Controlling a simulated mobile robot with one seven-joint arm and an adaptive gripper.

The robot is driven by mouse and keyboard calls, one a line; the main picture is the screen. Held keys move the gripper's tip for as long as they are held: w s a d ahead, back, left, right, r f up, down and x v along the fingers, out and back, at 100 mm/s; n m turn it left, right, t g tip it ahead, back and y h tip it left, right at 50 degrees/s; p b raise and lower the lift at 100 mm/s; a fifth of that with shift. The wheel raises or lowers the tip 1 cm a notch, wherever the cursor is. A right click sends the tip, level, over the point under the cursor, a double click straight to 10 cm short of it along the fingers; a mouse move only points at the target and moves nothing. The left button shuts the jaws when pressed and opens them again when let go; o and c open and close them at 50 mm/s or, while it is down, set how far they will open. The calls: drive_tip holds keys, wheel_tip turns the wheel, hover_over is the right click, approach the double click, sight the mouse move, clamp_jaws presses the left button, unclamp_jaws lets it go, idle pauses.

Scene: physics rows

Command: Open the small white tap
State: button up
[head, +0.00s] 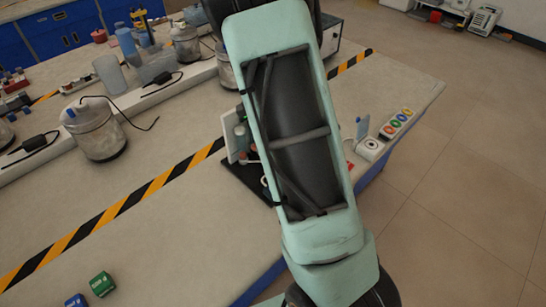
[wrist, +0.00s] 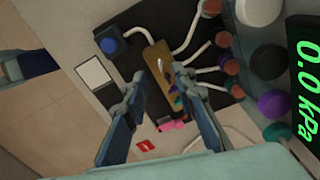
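Purple, blue and pink parts lie lower along the block, and the block is on a black plate (wrist: 128,35). My gripper (wrist: 161,72) is open and empty. In the head view my arm hides the gripper and the tap.
White tubes with red-brown ends (wrist: 231,67) run to the block's right. Large round knobs (wrist: 267,62) and a green 0.0 kPa display (wrist: 306,80) stand at the right. In the head view, a white dial box (head: 370,148) and coloured buttons (head: 397,123) sit near the table edge.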

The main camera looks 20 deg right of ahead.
drive_tip(key=shift+f, duration=2.3)
